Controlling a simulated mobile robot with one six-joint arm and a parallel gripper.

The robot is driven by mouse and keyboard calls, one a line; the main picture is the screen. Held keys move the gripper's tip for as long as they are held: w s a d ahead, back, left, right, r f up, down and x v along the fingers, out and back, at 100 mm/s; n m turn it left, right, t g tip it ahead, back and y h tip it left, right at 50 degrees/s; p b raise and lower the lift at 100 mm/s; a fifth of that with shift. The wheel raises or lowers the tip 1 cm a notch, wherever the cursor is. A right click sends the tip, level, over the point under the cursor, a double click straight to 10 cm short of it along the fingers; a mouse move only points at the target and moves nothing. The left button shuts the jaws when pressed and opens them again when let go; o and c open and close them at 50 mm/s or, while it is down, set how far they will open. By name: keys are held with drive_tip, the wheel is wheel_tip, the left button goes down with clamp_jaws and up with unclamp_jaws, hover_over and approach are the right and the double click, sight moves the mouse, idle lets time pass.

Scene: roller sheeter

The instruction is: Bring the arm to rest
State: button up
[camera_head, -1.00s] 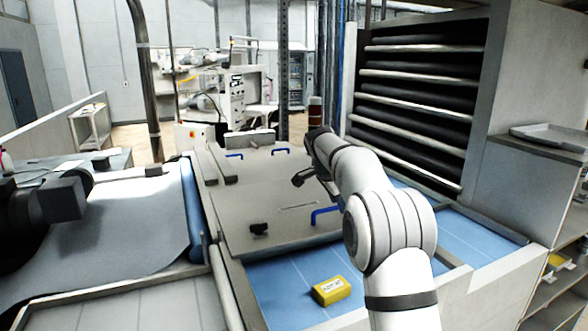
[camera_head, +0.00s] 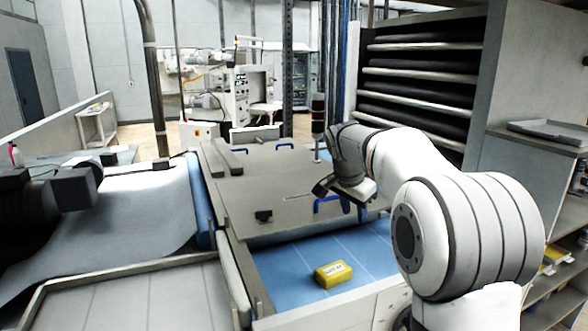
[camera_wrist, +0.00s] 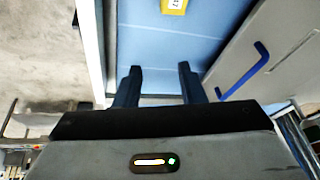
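My arm stretches in from the right in the head view, over the blue roller bed, with its gripper (camera_head: 354,205) near the front right edge of the grey cover panel. In the wrist view the two dark fingers of my gripper (camera_wrist: 161,75) stand apart with nothing between them. The fingers show over the blue bed surface, and part of the gripper body hides what lies below them in that picture.
A yellow labelled block (camera_head: 335,273) lies on the blue bed (camera_head: 290,268). The grey cover panel (camera_head: 270,190) has blue handles; one handle (camera_wrist: 246,72) shows in the wrist view. A rack of dark rollers (camera_head: 420,75) stands behind the arm. A shelf (camera_head: 560,255) is at right.

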drive_tip(key=s+f+n+b, duration=0.1)
drive_tip(key=s+f+n, duration=0.2)
drive_tip(key=s, duration=0.8)
drive_tip(key=s+f+n+y+b, duration=0.1)
drive_tip(key=s+f+n+b, duration=0.1)
drive_tip(key=s+f, duration=0.5)
drive_tip(key=s+f+n+y+b, duration=0.1)
drive_tip(key=s+f+n, duration=0.4)
drive_tip(key=s, duration=1.2)
drive_tip(key=shift+d+b, duration=0.15)
drive_tip(key=shift+b, duration=0.5)
